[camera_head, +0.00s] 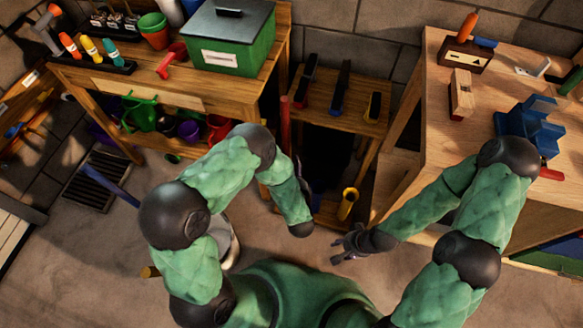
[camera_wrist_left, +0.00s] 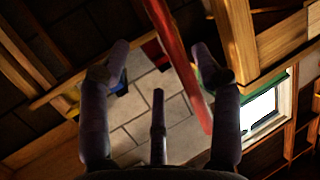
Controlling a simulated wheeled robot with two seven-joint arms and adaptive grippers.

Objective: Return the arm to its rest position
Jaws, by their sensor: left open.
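My left arm (camera_head: 232,165), in green padding with dark joints, comes in from the left in the head view and bends down over the floor in front of the shelving. Its gripper is mostly hidden there. In the left wrist view my left gripper (camera_wrist_left: 160,58) has its dark fingers spread apart, with nothing held between them. My right arm (camera_head: 435,205) comes in from the right, in front of the right workbench. Its small dark gripper (camera_head: 338,250) hangs over the floor with its fingers apart and looks empty.
A red pole (camera_head: 285,125) stands close by my left forearm; a red bar (camera_wrist_left: 178,65) crosses the left wrist view. The left bench (camera_head: 160,85) carries a green box (camera_head: 232,50). The right workbench (camera_head: 435,110) holds a blue vise (camera_head: 528,120).

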